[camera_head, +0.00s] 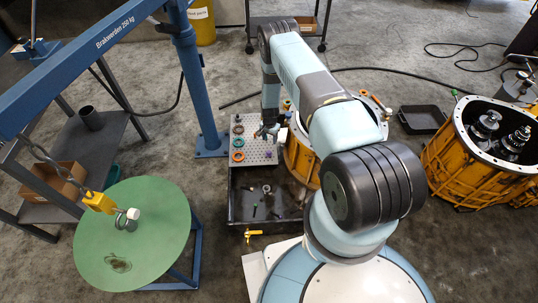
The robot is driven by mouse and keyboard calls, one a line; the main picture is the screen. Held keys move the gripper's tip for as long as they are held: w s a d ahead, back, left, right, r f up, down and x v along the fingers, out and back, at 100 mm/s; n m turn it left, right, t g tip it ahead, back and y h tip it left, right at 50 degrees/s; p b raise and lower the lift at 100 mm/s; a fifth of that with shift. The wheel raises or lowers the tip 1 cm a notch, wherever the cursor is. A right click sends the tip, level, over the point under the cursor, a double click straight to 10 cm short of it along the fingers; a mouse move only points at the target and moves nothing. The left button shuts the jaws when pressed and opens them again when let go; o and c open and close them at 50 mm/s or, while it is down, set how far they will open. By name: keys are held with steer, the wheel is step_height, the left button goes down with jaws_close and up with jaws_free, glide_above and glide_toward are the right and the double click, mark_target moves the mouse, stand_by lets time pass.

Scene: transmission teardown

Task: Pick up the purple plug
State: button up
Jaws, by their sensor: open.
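I cannot make out a purple plug in this view; it may be too small or hidden. My gripper (264,133) is small in the picture, open, at the far end of my arm. It is over the perforated grey board (258,153), to the right of a column of coloured rings (238,142). What lies directly under the gripper is hidden. Below the board is a dark tray (238,205) with a few small parts, among them a pale piece (266,188) and a green piece (254,210).
An orange housing (300,160) stands right of the board, partly behind my arm. Another orange housing (460,155) with metal shafts is at right. A blue crane post (188,80) and a green round table (150,225) with a yellow hook block (100,202) above it are at left.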

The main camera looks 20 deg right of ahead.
mark_target(269, 151)
step_height(269, 151, down, 8)
steer(key=shift+f, duration=0.1)
steer(key=shift+w+f, duration=0.15)
steer(key=shift+f, duration=1.2)
steer(key=shift+w+f, duration=0.15)
steer(key=shift+f, duration=1.15)
steer(key=shift+c, duration=0.3)
steer(key=c, duration=0.8)
steer(key=shift+r, duration=0.1)
